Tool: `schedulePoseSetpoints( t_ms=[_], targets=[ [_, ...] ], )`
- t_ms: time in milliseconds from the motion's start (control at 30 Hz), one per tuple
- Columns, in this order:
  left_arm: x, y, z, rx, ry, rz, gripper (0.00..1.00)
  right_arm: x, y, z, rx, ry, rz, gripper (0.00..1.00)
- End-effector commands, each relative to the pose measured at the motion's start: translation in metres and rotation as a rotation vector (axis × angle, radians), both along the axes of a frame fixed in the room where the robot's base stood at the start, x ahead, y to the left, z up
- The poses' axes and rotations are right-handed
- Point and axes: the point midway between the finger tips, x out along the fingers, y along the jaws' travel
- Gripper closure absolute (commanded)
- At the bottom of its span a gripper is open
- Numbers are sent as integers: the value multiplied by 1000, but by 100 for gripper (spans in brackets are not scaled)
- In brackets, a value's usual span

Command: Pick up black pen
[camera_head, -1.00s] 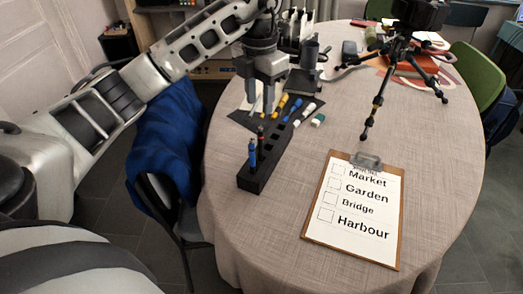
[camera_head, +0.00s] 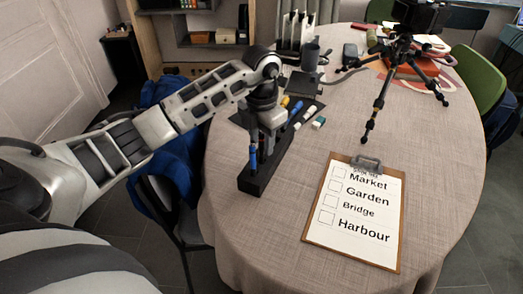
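My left gripper (camera_head: 268,138) points down over the black pen holder (camera_head: 257,185), a long block with slots on the table. A blue pen (camera_head: 252,158) stands upright in the holder's near part, just left of the gripper. The gripper's fingers cover the spot behind it, where a dark pen stood upright in the earlier view; that pen is mostly hidden now. I cannot tell whether the fingers touch it or are closed on it. My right gripper is not in view.
A dark mat with several markers (camera_head: 298,110) lies behind the holder. A clipboard (camera_head: 352,210) with a printed list lies to the right. A black tripod (camera_head: 400,62) stands at the back right. The cloth between holder and clipboard is clear.

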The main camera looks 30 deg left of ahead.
Motion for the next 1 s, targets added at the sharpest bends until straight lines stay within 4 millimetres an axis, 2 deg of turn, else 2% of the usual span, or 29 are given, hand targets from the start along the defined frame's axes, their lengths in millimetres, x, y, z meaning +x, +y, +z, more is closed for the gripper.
schedulePoseSetpoints(
  t_ms=[100, 200, 233, 667, 767, 900, 1000],
  targets=[
    [0, 0, 0, 0, 0, 0, 66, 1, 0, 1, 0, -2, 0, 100],
    [0, 0, 0, 0, 0, 0, 94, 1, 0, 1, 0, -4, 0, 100],
    [0, 0, 0, 0, 0, 0, 100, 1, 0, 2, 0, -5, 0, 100],
    [0, 0, 4, 1, -1, 0, 100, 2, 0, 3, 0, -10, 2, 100],
    [0, 1, 11, 3, -2, -1, 100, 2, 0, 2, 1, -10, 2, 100],
    [1, 1, 30, 2, -5, 0, 100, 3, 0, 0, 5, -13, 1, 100],
    [-7, -8, 45, 0, -4, -4, 100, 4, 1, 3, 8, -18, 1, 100]
  ],
)
